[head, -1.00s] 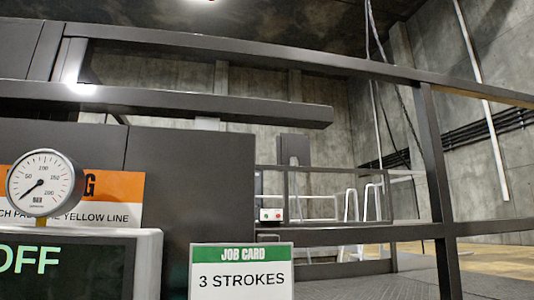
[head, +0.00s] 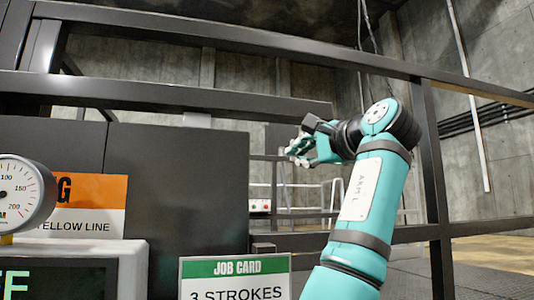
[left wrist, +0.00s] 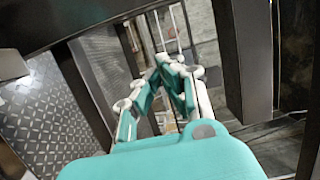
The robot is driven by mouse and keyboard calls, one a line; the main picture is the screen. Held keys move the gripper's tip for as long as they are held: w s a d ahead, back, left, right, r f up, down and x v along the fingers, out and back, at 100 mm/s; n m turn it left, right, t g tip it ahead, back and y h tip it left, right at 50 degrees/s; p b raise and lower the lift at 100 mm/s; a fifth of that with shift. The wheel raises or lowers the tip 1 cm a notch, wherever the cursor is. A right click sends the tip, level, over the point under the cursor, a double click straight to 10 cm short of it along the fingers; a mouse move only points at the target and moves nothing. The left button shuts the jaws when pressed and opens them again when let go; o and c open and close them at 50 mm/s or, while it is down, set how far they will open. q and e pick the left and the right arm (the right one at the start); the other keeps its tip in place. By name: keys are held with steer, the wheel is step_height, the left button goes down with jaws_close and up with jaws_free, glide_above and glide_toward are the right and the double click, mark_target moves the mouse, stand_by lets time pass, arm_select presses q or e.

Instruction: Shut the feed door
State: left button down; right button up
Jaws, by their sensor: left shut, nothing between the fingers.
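My left gripper (head: 297,150) is raised at the middle of the head view, just under the free right end of a thick dark horizontal beam or panel edge (head: 190,98). I cannot tell whether they touch, or whether that piece is the feed door. In the left wrist view my left gripper's fingers (left wrist: 176,66) meet at the tips, shut and empty. A dark bar (left wrist: 75,20) crosses the top left there. A flat dark grey panel (head: 178,185) stands at the left in the head view. My right gripper is not in view.
A job card (head: 236,268) reading 3 STROKES, a pressure gauge (head: 20,195) and a display box (head: 75,275) stand at the front left. A dark frame post (head: 430,170) rises at right. A small button box (head: 260,206) is farther back.

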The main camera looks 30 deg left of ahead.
arm_select(q)
steer(key=a+p, duration=0.2)
steer(key=a, duration=0.6)
steer(key=shift+s, duration=0.25)
steer(key=shift+a, duration=0.15)
steer(key=shift+f, duration=0.1)
